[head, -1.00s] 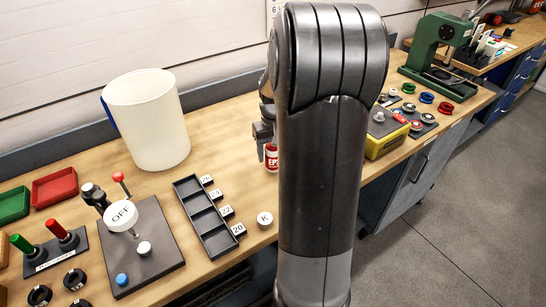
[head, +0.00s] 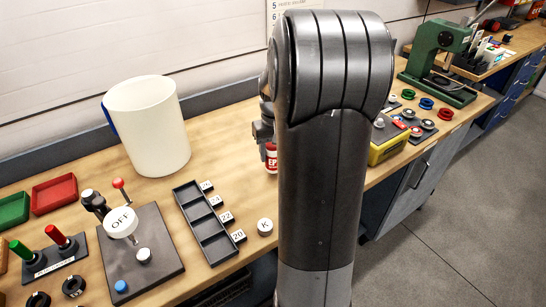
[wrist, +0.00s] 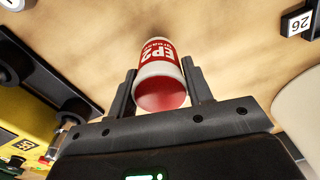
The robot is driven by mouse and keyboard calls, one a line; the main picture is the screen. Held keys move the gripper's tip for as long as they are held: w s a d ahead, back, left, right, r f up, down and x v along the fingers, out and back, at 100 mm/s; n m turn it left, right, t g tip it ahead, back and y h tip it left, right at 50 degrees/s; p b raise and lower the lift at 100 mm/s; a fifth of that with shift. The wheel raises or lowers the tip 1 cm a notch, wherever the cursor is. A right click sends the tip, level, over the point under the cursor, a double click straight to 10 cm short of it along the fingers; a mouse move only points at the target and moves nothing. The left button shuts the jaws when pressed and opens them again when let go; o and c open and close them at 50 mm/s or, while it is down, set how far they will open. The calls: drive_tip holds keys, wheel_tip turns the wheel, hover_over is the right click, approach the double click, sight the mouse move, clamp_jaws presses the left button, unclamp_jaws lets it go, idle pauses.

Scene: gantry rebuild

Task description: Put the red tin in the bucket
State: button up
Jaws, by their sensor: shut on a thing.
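The red tin (wrist: 163,58), with a white band and "EP2" lettering, sits between the two fingers of my gripper (wrist: 158,78) in the wrist view. The fingers are shut on its sides. In the head view the tin (head: 271,158) shows just left of my arm, which hides part of it. My gripper (head: 264,133) is above it there, also partly hidden. I cannot tell whether the tin touches the bench. The bucket (head: 150,130) is white with a blue part at its left side. It stands upright on the bench, left of the tin and apart from it.
A dark divided tray (head: 208,225) with number tags and a round "K" piece (head: 265,227) lie in front. A lever panel (head: 145,270) stands in front of the bucket. A yellow box (head: 388,148) is right of my arm. Bare bench (head: 225,140) lies between bucket and tin.

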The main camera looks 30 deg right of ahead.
wheel_tip(320, 180, up, 2)
drive_tip(key=s+d+r, duration=0.7)
drive_tip(key=s, duration=0.3)
drive_tip(key=w+a+r+n, duration=0.1)
drive_tip(key=w+a, duration=1)
drive_tip(key=a, duration=0.3)
drive_tip(key=w+a+r+n, duration=0.1)
drive_tip(key=w+a+n, duration=0.1)
drive_tip(key=w+a, duration=1.05)
drive_tip(key=s+a+r+m, duration=0.1)
drive_tip(key=a+r+m, duration=0.2)
drive_tip(key=r, duration=0.9)
drive_tip(key=w+a+r+n, duration=0.6)
drive_tip(key=w+n, duration=0.2)
drive_tip(key=n, duration=0.2)
drive_tip(key=w+f+n, duration=0.2)
drive_tip(key=f+n, duration=0.2)
drive_tip(key=f, duration=0.6)
drive_tip(key=w+f+n, duration=0.2)
drive_tip(key=f+n, duration=0.2)
drive_tip(key=f, duration=0.6)
drive_tip(key=w+f+n, duration=0.2)
drive_tip(key=f+n, duration=0.2)
drive_tip(key=f, duration=0.6)
drive_tip(key=shift+w+a+f+n, duration=0.1)
drive_tip(key=shift+w+f+n, duration=0.1)
drive_tip(key=shift+f+n, duration=0.15)
drive_tip(key=shift+f, duration=0.15)
